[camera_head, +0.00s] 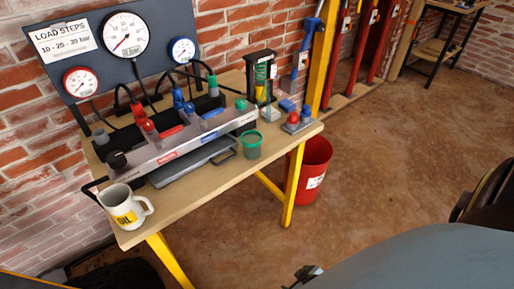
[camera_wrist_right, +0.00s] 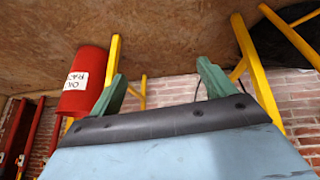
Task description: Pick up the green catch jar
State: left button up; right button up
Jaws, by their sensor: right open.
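The green catch jar (camera_head: 251,145) stands upright near the front edge of the wooden workbench (camera_head: 190,193), in front of the grey manifold block. It looks like a translucent green cup with a darker rim. My right gripper (camera_wrist_right: 162,85) shows in the right wrist view with its two green fingers spread apart and nothing between them. The jar is not visible in that view. In the head view a large blue-grey arm part of mine fills the lower right, away from the jar. My left gripper is not in view.
The manifold (camera_head: 180,146) carries red, blue and green fittings behind the jar. An oil mug (camera_head: 125,207) stands at the bench's left end. Red and blue fittings (camera_head: 298,121) sit right of the jar. A red bucket (camera_head: 312,170) stands beside the yellow bench legs.

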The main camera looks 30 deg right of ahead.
jog(key=w+d+r+m+t+b, duration=0.15)
jog(key=w+r+t, duration=0.25)
jog(key=w+r, duration=0.65)
jog(key=t+b, duration=0.4)
jog(key=t, duration=0.4)
send_near(258, 145)
jog(key=w, duration=0.2)
jog(key=shift+m, duration=0.35)
jog(key=w+b, duration=0.1)
jog(key=w, duration=0.5)
jog(key=shift+w+r, duration=0.2)
jog(key=shift+w, duration=0.05)
jog(key=shift+w+d+f+b, duration=0.1)
jog(key=shift+w+b, duration=0.3)
jog(key=shift+w, duration=0.65)
jog(key=w+b, duration=0.1)
jog(key=w, duration=0.2)
jog(key=shift+f, duration=0.2)
jog(key=shift+w, duration=0.65)
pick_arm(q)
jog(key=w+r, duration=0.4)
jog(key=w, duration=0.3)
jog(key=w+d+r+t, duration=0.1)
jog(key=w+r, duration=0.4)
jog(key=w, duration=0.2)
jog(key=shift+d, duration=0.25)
